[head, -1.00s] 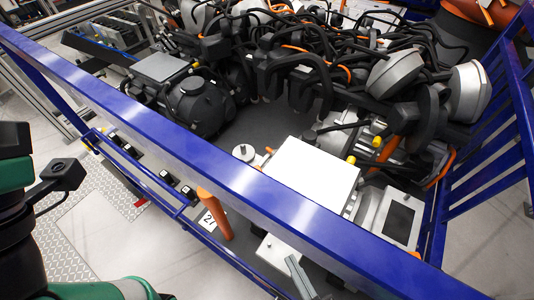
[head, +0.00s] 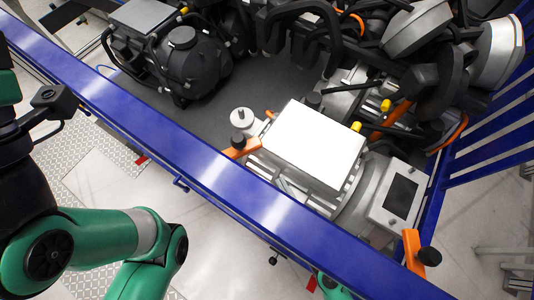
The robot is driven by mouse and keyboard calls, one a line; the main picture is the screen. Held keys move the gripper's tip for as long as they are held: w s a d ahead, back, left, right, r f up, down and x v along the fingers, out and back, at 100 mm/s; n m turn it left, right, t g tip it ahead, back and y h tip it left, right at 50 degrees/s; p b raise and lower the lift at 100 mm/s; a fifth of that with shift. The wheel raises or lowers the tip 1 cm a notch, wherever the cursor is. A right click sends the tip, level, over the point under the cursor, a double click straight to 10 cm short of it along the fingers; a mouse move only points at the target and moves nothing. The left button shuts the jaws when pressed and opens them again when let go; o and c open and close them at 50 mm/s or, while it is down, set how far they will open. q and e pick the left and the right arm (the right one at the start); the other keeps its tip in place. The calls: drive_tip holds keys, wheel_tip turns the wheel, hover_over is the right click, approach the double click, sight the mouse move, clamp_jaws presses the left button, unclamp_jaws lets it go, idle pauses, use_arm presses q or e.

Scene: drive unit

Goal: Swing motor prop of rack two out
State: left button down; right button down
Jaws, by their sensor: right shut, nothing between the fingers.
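An orange lever with a black knob (head: 240,147) sits at the blue rail, left of the white-topped motor unit (head: 313,146). A second orange bracket with a black knob (head: 414,255) stands upright at the rail's near right end. I cannot tell which of them is the motor prop of rack two; no number label is readable. My right gripper (head: 328,286) shows only in small part at the bottom edge, below the rail and apart from both orange parts. It is shut and empty; its fingers are mostly hidden. My left gripper is out of view.
The blue rack rail (head: 215,180) runs diagonally across the front. My green left arm fills the lower left. Black hoses and the drive unit crowd the back. A blue slatted side (head: 490,150) closes the right.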

drive_tip(key=x, duration=0.9)
drive_tip(key=shift+w, duration=0.35)
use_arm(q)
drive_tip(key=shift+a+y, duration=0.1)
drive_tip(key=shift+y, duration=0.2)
use_arm(e)
drive_tip(key=shift+w+a, duration=0.1)
